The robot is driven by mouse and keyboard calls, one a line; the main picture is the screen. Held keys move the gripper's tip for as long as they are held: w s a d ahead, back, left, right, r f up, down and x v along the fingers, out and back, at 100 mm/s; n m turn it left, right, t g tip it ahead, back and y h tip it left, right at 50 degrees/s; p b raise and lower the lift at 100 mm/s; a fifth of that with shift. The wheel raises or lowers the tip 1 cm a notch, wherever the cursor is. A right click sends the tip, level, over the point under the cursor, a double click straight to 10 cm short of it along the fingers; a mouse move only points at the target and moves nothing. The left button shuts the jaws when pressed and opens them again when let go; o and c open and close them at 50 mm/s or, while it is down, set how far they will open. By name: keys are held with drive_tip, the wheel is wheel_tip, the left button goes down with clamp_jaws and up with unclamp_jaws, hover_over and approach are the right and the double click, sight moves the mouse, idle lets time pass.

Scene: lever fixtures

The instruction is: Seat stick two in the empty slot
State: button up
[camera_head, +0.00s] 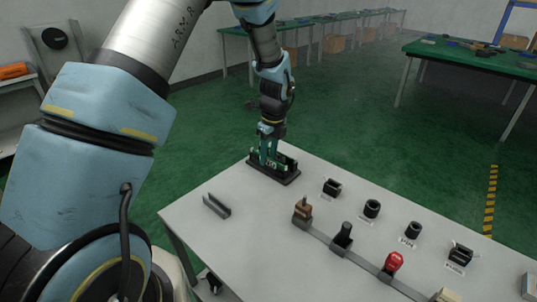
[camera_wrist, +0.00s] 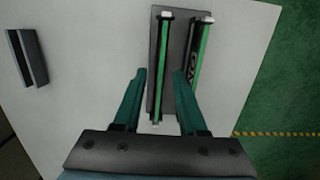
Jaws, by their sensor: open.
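A black slotted base (camera_head: 285,178) stands near the table's far left corner; it also shows in the wrist view (camera_wrist: 182,25). Two green sticks stand in it, a left one (camera_wrist: 161,70) and a right one (camera_wrist: 202,60) with pale lettering on its side. I cannot tell which is stick two. My gripper (camera_head: 268,158) points down over the base. In the wrist view my gripper (camera_wrist: 159,78) is open, with one teal finger on each side of the left stick and visible gaps beside it. The right finger lies between the two sticks. I cannot make out an empty slot.
A grey channel-shaped piece (camera_head: 216,206) lies on the white table (camera_head: 255,240) left of the base. A row of lever fixtures, including a red one (camera_head: 392,263), and several black parts (camera_head: 372,208) occupy the right side. The table between channel and levers is clear.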

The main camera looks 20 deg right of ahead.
wheel_tip(320, 180, up, 11)
drive_tip(key=s+b, duration=0.1)
drive_tip(key=b, duration=0.1)
drive_tip(key=shift+d+f+b, duration=0.15)
drive_tip(key=shift+d+b, duration=0.15)
drive_tip(key=shift+s, duration=0.1)
drive_tip(key=s+a+n, duration=0.3)
drive_tip(key=a+n, duration=0.7)
drive_tip(key=s+a+n, duration=0.3)
drive_tip(key=a+n, duration=0.6)
drive_tip(key=a, duration=0.2)
drive_tip(key=s+a+n, duration=0.3)
drive_tip(key=a+n, duration=0.7)
drive_tip(key=a, duration=0.1)
drive_tip(key=shift+s+n+h, duration=0.2)
drive_tip(key=shift+n+h, duration=0.1)
drive_tip(key=shift+h, duration=0.1)
